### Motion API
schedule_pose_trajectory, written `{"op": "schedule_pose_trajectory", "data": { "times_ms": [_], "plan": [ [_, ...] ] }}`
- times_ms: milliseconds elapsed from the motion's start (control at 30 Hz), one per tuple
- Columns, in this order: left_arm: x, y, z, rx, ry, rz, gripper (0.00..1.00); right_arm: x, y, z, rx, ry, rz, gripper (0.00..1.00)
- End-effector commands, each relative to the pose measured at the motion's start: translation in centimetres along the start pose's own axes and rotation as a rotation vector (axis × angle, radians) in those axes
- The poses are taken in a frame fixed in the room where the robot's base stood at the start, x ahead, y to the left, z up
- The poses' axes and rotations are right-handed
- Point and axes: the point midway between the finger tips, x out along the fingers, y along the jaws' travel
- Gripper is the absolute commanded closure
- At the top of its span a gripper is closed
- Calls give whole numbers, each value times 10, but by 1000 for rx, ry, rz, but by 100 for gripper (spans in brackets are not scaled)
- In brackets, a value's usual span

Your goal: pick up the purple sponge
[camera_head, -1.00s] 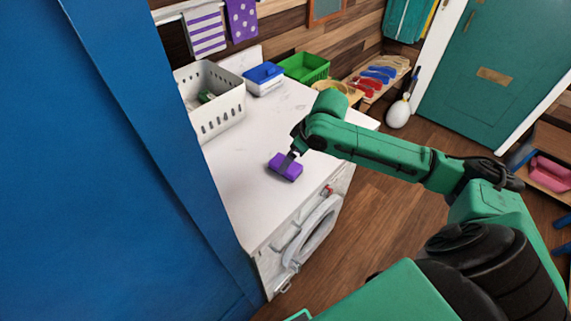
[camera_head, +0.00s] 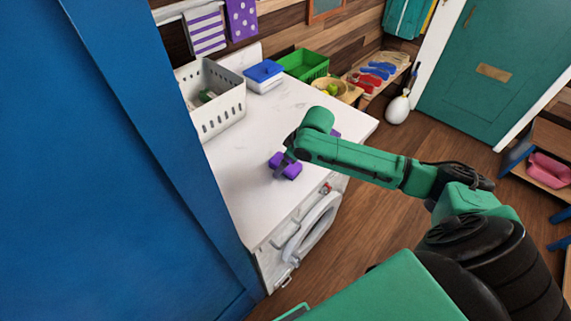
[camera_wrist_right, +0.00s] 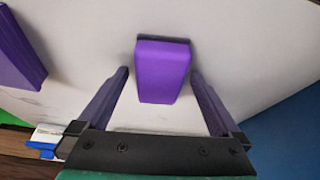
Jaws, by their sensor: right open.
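The purple sponge (camera_head: 291,171) lies on the white counter near its front edge, partly hidden by my right gripper in the head view. In the wrist view the sponge (camera_wrist_right: 163,72) is a plain purple block, and the two fingertips of my right gripper (camera_wrist_right: 160,74) stand one on each side of it. The fingers are apart and open, and a gap shows between each finger and the sponge. My right gripper (camera_head: 284,163) hangs low over the counter at the sponge. My left gripper is not in view.
Another purple object (camera_wrist_right: 18,50) is at the left of the wrist view; a purple piece (camera_head: 335,133) shows behind my arm. A white basket (camera_head: 222,117), a blue-lidded box (camera_head: 264,77) and a green crate (camera_head: 305,65) stand further back. A blue panel (camera_head: 110,170) fills the left.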

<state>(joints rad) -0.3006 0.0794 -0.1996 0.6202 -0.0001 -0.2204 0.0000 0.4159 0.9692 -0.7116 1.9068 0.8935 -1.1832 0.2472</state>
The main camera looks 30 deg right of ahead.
Motion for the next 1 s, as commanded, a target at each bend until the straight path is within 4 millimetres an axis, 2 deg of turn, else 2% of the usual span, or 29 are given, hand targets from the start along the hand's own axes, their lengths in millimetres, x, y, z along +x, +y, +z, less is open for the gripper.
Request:
{"op": "schedule_pose_trajectory", "data": {
  "times_ms": [200, 233, 433, 467, 667, 800, 933, 1000],
  "plan": [
    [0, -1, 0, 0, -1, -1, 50, 0, 0, 0, 0, 0, 0, 0],
    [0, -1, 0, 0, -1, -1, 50, 0, 0, 0, 0, 0, 0, 4],
    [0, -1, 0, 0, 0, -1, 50, 0, 0, 0, 0, -1, 0, 80],
    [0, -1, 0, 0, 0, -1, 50, 0, 0, 0, 0, -1, 0, 84],
    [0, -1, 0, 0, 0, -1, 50, 0, 0, 0, 0, 0, 0, 84],
    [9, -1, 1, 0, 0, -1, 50, -1, 1, 0, 0, 0, 3, 84],
    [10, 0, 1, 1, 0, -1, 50, -23, 1, -10, -1, 4, 3, 84],
    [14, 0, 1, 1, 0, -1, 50, -41, 1, -18, -2, 6, 4, 84]
  ]
}}
